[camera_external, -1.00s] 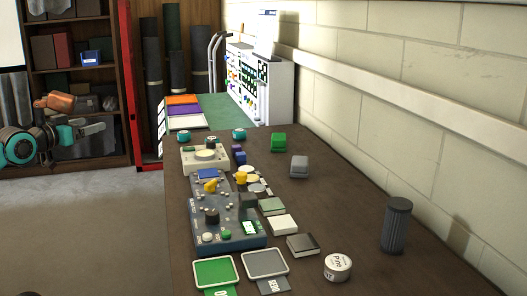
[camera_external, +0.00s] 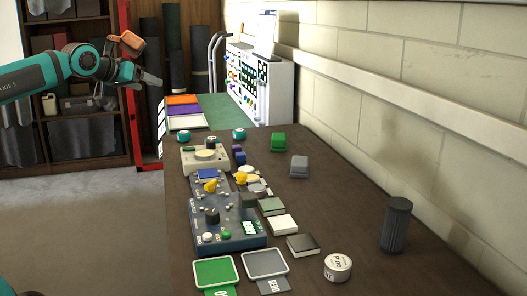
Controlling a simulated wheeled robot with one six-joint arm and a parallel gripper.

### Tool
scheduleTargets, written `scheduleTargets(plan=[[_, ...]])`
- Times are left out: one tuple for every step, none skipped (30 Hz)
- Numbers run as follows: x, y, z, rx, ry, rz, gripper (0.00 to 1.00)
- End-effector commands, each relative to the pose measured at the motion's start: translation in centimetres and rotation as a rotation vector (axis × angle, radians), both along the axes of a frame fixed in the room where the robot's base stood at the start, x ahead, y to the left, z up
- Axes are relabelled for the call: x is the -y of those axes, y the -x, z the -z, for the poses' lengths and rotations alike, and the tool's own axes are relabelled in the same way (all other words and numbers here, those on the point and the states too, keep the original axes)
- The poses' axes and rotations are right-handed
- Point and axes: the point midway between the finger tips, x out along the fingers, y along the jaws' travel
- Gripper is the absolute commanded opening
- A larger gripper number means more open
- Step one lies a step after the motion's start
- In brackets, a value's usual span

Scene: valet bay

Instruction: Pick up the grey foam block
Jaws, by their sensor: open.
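A grey block (camera_external: 299,166) sits on the dark brown table at its right side, near the wall, with a green block (camera_external: 278,142) a little beyond it. I take the grey block for the foam block. My gripper (camera_external: 153,80) is at the upper left, in the air left of the table, high and well apart from the grey block. Its jaws are open and appear empty.
The table (camera_external: 350,215) holds a control panel (camera_external: 228,222), a ribbed dark cylinder (camera_external: 396,225), a round white tin (camera_external: 338,267), and green and grey trays (camera_external: 265,263) in front. The wall (camera_external: 440,120) borders the right side. Table around the grey block is clear.

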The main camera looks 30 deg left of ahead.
Motion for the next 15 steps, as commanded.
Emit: scheduleTargets(plan=[[0.9,-1.5,-0.3,-0.032,0.010,0.005,0.78],[1.3,-2.1,-0.6,-0.051,0.016,0.007,0.78],[1.9,-3.1,-0.8,-0.078,0.025,0.007,0.78],[2.3,-3.8,-0.9,-0.099,0.030,0.008,0.78],[2.8,-4.5,-1.1,-0.117,0.036,0.008,0.78],[3.5,-5.4,-1.3,-0.144,0.043,0.009,0.78],[4.0,-6.1,-1.4,-0.165,0.048,0.009,0.78],[4.5,-6.8,-1.5,-0.183,0.053,0.008,0.78],[5.2,-7.7,-1.6,-0.210,0.060,0.007,0.78],[5.7,-8.4,-1.7,-0.229,0.063,0.009,0.78],[6.3,-9.0,-1.7,-0.250,0.068,0.007,0.78],[7.0,-9.9,-1.7,-0.276,0.073,0.005,0.78],[7.5,-10.5,-1.8,-0.295,0.077,0.005,0.78],[8.1,-11.2,-1.7,-0.316,0.080,0.002,0.78],[8.9,-12.0,-1.7,-0.342,0.084,0.001,0.78]])
